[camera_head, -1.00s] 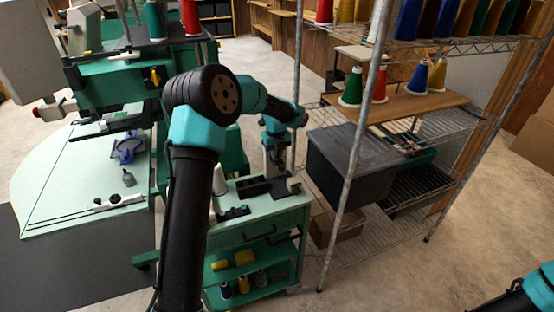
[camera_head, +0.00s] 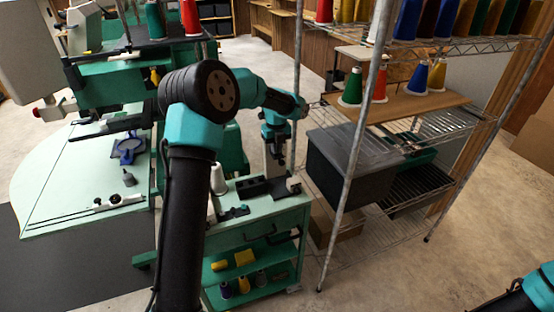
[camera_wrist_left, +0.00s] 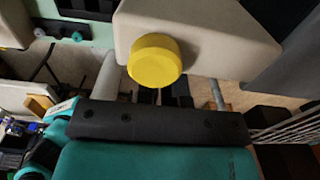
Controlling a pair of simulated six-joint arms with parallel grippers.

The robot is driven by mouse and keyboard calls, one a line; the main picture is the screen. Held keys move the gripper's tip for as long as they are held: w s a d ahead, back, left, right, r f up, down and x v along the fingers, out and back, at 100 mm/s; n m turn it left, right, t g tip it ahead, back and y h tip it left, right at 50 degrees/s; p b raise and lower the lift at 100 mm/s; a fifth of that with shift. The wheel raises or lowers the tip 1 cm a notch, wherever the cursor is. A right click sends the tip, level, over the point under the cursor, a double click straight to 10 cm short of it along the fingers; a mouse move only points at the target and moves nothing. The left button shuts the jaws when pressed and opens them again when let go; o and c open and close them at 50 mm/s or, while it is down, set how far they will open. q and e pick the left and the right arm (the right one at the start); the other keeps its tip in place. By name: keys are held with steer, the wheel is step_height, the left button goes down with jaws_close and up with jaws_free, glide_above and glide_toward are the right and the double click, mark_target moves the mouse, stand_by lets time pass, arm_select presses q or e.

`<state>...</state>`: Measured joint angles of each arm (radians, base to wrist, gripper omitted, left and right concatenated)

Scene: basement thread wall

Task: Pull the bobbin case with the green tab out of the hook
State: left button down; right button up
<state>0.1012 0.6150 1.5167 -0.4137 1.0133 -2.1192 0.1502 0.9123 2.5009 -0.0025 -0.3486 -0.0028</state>
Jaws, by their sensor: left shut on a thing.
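My left gripper (camera_head: 277,172) points down over the top of the green cart, at its back right. In the left wrist view, the dark fingers (camera_wrist_left: 165,97) show only in part, under the edge of a pale block (camera_wrist_left: 210,35) with a round yellow knob (camera_wrist_left: 154,60). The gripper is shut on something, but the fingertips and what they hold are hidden. I cannot make out the bobbin case, its green tab or the hook. My right arm (camera_head: 535,290) shows at the bottom right corner; its gripper is out of view.
The green cart (camera_head: 265,222) carries a white cone (camera_head: 218,180) and dark fixtures. A wire shelf with a dark grey bin (camera_head: 350,165) stands close on the right. The green machine (camera_head: 115,75) and its pale table (camera_head: 70,185) are on the left.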

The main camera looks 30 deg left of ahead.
arm_select(q)
steer(key=shift+r, duration=1.5)
steer(key=shift+r, duration=0.1)
steer(key=shift+r, duration=1.9)
steer(key=shift+d+f, duration=0.1)
